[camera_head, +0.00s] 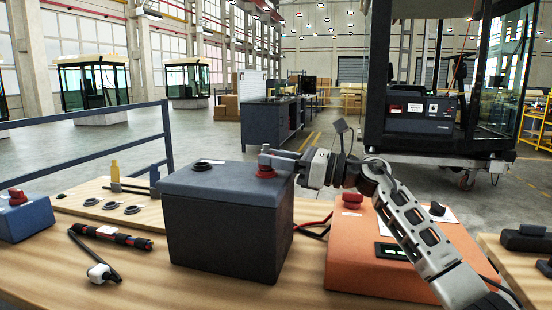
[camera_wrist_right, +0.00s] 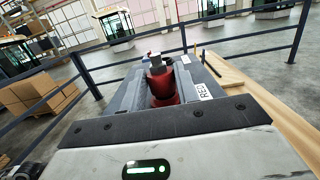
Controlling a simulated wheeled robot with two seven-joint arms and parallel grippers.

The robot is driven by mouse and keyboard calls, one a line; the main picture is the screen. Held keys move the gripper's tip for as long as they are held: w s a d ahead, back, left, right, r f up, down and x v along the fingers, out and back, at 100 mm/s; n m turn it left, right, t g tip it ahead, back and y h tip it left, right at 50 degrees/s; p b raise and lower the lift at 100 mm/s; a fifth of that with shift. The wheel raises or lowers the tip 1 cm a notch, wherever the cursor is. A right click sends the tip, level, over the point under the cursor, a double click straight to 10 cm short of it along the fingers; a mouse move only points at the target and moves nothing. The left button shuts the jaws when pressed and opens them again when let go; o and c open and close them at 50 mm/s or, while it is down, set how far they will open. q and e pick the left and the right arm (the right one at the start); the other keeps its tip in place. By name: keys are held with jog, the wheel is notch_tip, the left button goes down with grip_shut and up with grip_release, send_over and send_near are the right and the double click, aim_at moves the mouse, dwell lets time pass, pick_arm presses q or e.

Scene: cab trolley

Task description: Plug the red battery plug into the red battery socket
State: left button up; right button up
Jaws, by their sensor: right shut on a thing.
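The dark grey battery box (camera_head: 225,225) stands on the wooden bench, with a black round socket (camera_head: 203,166) on its lid. My right gripper (camera_head: 268,160) is over the right part of the lid, its fingers shut on the red battery plug (camera_wrist_right: 162,88). The plug is a red cylinder with a grey top in the right wrist view. A red piece (camera_head: 265,172) shows right under the fingers at the lid; plug and red socket cannot be told apart there. How deep the plug sits is hidden. A label reading RED (camera_wrist_right: 206,91) is beside it. My left gripper is not in view.
An orange box (camera_head: 385,255) with a red knob (camera_head: 352,200) stands right of the battery, under my right arm. Red and black cables (camera_head: 312,226) run between them. A blue box (camera_head: 24,218) and a black-and-red tool (camera_head: 110,236) lie at the left.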

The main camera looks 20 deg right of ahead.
jog(key=shift+f, duration=0.2)
jog(key=o, duration=1.2)
